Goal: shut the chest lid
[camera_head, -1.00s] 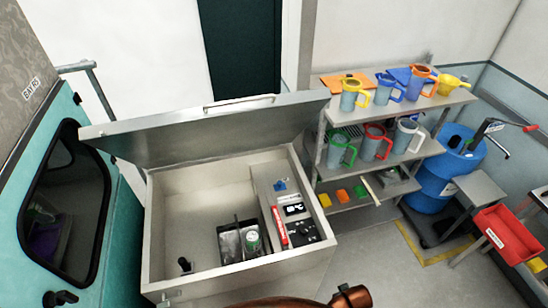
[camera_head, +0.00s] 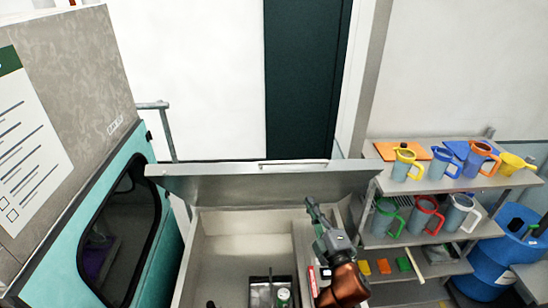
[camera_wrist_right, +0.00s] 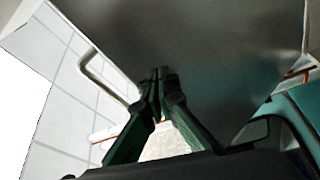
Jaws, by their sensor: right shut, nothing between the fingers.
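The chest (camera_head: 197,255) is an open grey metal box at the lower middle of the head view. Its lid (camera_head: 220,186) stands raised and tilted at the back, with a bar handle (camera_head: 292,163) along its top edge. My right gripper (camera_head: 311,204) reaches over the chest's right part, its fingertips in front of the lid's inner face. It is shut and empty. In the right wrist view the closed fingertips (camera_wrist_right: 158,75) appear against the lid's dark face (camera_wrist_right: 210,45), and the handle (camera_wrist_right: 100,78) shows at left. Whether the tips touch the lid is unclear. My left gripper is not in view.
A shelf rack (camera_head: 452,184) with several coloured jugs stands close on the right of the chest. A blue drum (camera_head: 485,270) is beyond it. A teal cabinet (camera_head: 170,225) with a dark window stands close on the left. A small black basket (camera_head: 262,294) sits inside the chest.

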